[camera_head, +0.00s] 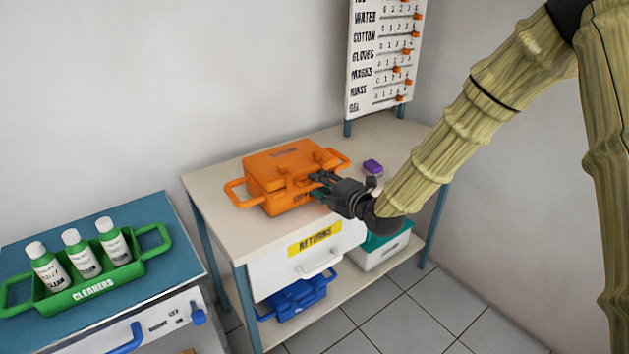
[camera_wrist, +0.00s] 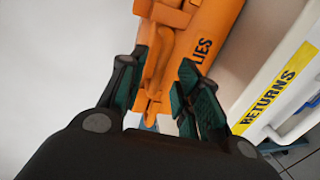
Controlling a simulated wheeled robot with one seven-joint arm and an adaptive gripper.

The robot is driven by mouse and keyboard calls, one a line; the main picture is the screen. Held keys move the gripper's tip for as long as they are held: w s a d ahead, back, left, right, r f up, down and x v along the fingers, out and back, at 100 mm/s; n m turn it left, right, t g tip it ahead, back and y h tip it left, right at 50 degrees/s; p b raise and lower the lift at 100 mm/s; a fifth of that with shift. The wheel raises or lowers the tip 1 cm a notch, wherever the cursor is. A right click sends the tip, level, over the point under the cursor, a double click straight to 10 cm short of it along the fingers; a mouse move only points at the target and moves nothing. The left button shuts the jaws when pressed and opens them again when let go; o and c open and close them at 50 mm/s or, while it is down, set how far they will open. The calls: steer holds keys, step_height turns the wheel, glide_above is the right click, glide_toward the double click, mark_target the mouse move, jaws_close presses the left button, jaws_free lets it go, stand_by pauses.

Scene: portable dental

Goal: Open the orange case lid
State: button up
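The orange case (camera_head: 285,178) stands on the cream-topped table with its lid down. It has side handles and latches on its front. My gripper (camera_head: 322,185) is at the front right of the case, close to its front face. In the wrist view the case (camera_wrist: 205,25) fills the top middle, with the letters "LIES" showing. My gripper (camera_wrist: 160,98) has its dark green finger pads apart, one on each side of an orange protruding part of the case (camera_wrist: 155,85). I cannot tell whether the pads touch it.
A purple block (camera_head: 372,167) lies on the table (camera_head: 225,213) right of the case. A "RETURNS" drawer (camera_head: 300,262) is below the tabletop. A green caddy (camera_head: 85,285) with bottles stands on the blue-topped cabinet at left. A sign board (camera_head: 382,60) rises behind the table.

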mark_target(294, 166)
steer(key=shift+x, duration=1.75)
jaws_close()
